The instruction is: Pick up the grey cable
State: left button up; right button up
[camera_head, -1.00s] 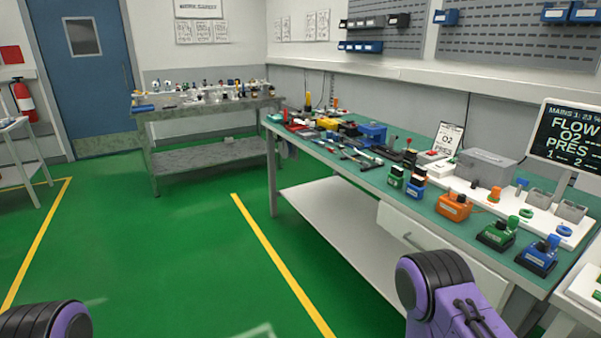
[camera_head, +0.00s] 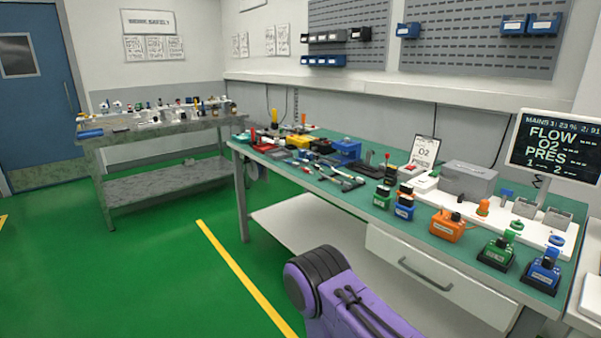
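I cannot make out a grey cable for certain. Loose tools and small parts lie on the bench's left half, too small to tell apart. A purple and black link of my arm shows at the bottom centre, in front of the bench. Neither of my grippers is in view.
A monitor (camera_head: 556,146), a grey box (camera_head: 468,180), an orange device (camera_head: 450,225), green (camera_head: 497,252) and blue (camera_head: 543,271) devices stand on the bench's right half. A drawer (camera_head: 440,277) is below. A second bench (camera_head: 150,135) stands back left. Green floor is clear at left.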

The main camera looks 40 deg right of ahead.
aim_at(348, 185)
jog(key=i, duration=1.6)
jog(key=z, duration=0.7)
jog(key=i, duration=0.8)
jog(key=z, duration=0.65)
